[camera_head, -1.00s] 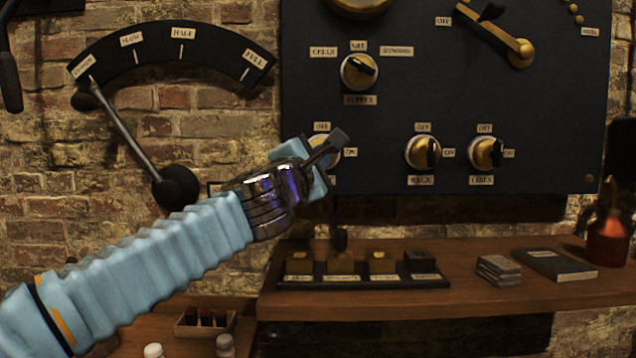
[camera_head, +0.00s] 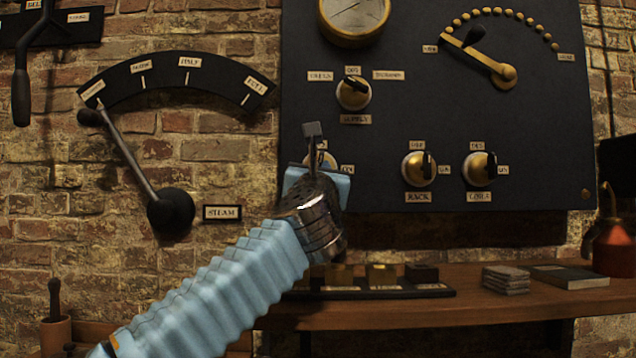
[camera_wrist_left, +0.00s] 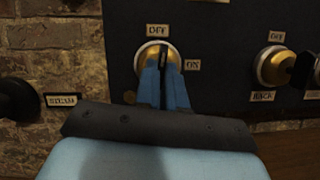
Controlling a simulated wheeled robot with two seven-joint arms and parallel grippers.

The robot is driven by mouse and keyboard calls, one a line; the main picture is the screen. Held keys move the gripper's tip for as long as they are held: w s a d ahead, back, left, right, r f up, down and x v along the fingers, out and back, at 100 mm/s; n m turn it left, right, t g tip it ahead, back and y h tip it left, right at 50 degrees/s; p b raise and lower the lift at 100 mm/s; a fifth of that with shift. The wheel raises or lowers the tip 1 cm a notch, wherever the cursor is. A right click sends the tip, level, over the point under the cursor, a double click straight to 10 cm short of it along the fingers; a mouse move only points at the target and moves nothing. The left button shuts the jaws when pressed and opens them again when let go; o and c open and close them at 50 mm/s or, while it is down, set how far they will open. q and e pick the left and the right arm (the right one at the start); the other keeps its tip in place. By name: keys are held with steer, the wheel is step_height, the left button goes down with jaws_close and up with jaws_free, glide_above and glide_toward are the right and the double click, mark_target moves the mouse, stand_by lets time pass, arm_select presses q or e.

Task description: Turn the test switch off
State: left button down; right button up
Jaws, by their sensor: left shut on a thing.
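The switch knob in the panel's lower left, a brass disc with a dark handle, shows in the left wrist view (camera_wrist_left: 154,52). OFF is written above it and ON to its right. In the head view my left gripper covers most of this knob (camera_head: 325,158), and its name plate is hidden. My left gripper (camera_wrist_left: 165,75) is shut on the dark handle, with one blue finger on each side. The handle looks roughly upright, pointing towards OFF, though the fingers hide much of it. My right gripper is not in view.
The RACK switch (camera_head: 415,169) and another similar switch (camera_head: 477,169) are to the right on the dark panel (camera_head: 420,110). The supply knob (camera_head: 352,93) is above. The steam lever (camera_head: 130,155) is at left. A wooden shelf (camera_head: 420,316) runs below with small blocks, a book and a red can.

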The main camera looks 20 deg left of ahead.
arm_select(q)
steer(key=shift+d+f+n+y+b, duration=0.15)
steer(key=shift+n+y+b, duration=0.15)
steer(key=shift+n+y, duration=0.75)
steer(key=shift+n+h, duration=0.25)
steer(key=shift+n, duration=0.2)
steer(key=c, duration=1.2)
jaws_free()
steer(key=v, duration=0.4)
steer(key=b+v, duration=0.1)
steer(key=v, duration=0.8)
steer(key=shift+s+d, duration=0.15)
steer(key=shift+s, duration=0.25)
